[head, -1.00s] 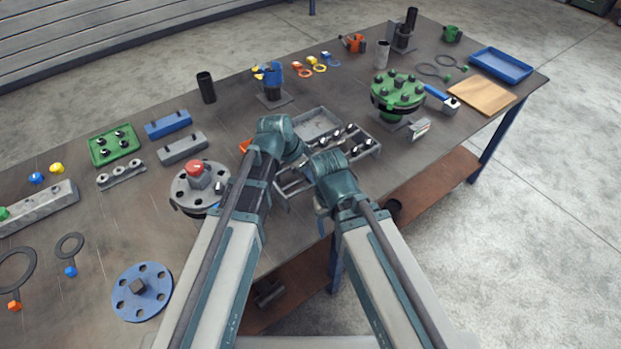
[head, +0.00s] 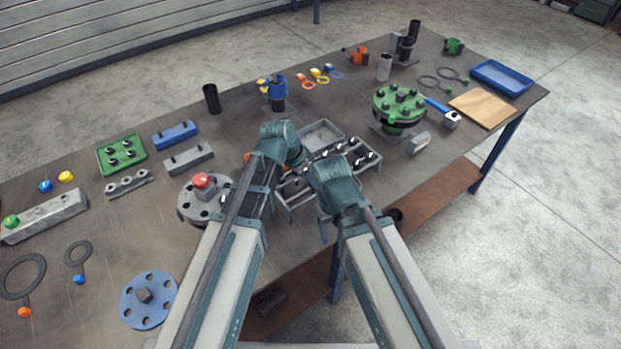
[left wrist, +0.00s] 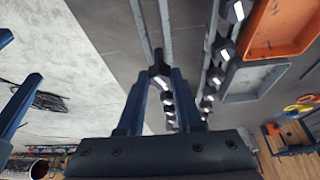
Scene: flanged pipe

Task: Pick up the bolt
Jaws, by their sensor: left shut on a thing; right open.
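A dark-headed bolt (left wrist: 158,70) with a shiny shank is between the fingertips of my left gripper (left wrist: 163,74) in the left wrist view. The fingers are shut on it. It is at the divided metal tray; whether it is clear of the tray I cannot tell. In the head view my left wrist hides this bolt. Several other bolts (head: 352,142) stand in the tray (head: 379,156), also seen in the left wrist view (left wrist: 222,50). My right gripper (left wrist: 14,72) is open and empty at the left edge of the left wrist view.
A round grey flange with a red-topped block (head: 203,193) stands left of my arms. A green bolted flange (head: 398,108) stands right of the tray. An orange bin (left wrist: 283,28) and a grey bin (left wrist: 252,82) adjoin the bolts. The table's front edge (head: 440,173) is close.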

